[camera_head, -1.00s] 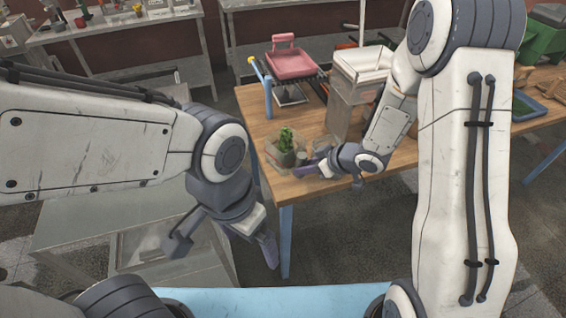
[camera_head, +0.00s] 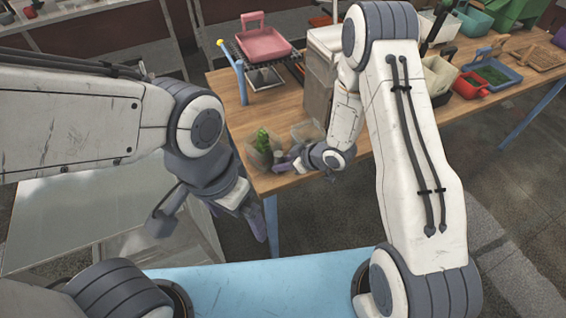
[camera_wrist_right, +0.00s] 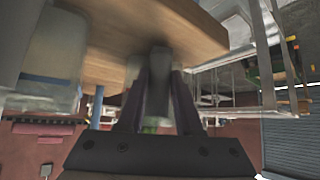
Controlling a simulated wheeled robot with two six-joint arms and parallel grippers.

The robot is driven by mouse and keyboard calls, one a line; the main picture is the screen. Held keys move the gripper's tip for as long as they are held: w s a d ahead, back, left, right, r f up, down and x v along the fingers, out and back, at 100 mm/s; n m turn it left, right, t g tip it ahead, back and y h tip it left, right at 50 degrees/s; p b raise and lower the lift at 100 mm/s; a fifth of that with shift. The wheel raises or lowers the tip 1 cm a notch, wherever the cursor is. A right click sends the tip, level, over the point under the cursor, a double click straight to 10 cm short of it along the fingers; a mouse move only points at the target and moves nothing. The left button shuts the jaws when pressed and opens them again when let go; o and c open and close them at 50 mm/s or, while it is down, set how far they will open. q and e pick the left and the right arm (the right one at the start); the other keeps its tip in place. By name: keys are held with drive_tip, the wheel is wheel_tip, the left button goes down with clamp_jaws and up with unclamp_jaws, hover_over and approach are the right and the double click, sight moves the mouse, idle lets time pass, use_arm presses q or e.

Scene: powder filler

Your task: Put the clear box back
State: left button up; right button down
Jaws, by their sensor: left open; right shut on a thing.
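A clear box (camera_head: 258,159) with a green plant-like thing (camera_head: 263,141) in it is at the near left corner of the wooden table. A second clear container (camera_head: 306,131) is just behind, to its right. My right gripper (camera_head: 284,162) is at the right side of the front box and looks shut on it; the grip is small and partly hidden. In the right wrist view its fingers (camera_wrist_right: 153,100) close around something blurred. My left gripper (camera_head: 208,222) is open and empty, left of and lower than the table corner.
The wooden table (camera_head: 228,100) holds a pink tray (camera_head: 264,45) on a rack and a tall grey-white box (camera_head: 318,85) behind my right gripper. Red, blue and green containers stand at the right. A pale low table (camera_head: 95,225) is beneath my left arm.

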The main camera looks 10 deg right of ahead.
drive_tip(key=shift+f, duration=0.3)
drive_tip(key=shift+f, duration=0.15)
drive_tip(key=c, duration=0.6)
unclamp_jaws()
